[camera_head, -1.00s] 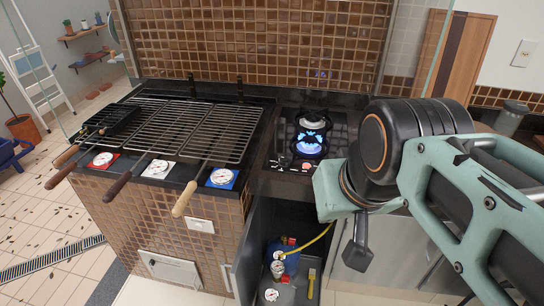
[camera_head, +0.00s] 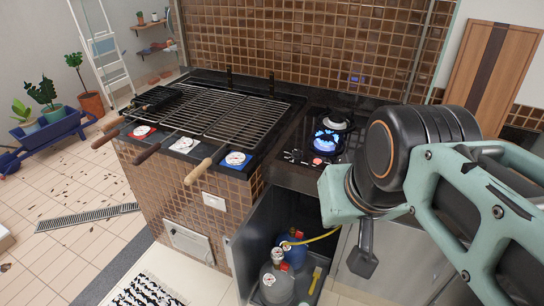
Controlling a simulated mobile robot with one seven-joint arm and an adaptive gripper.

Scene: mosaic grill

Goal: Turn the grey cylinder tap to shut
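A grey cylinder (camera_head: 276,287) stands upright in the open cabinet under the cooktop, low in the head view. Its tap (camera_head: 278,255) is small at its top; I cannot make out its setting. A blue cylinder (camera_head: 295,259) stands just behind it, with a yellow hose (camera_head: 322,237) running from its top to the right. My gripper (camera_head: 362,262) hangs down at the right of the cabinet opening, apart from the cylinders. Only a dark part of it shows below my wrist, so its fingers cannot be told apart.
The cabinet door (camera_head: 247,250) is open at the left of the opening. A blue flame (camera_head: 328,141) burns on the cooktop. A patterned rug (camera_head: 147,290) lies on the floor.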

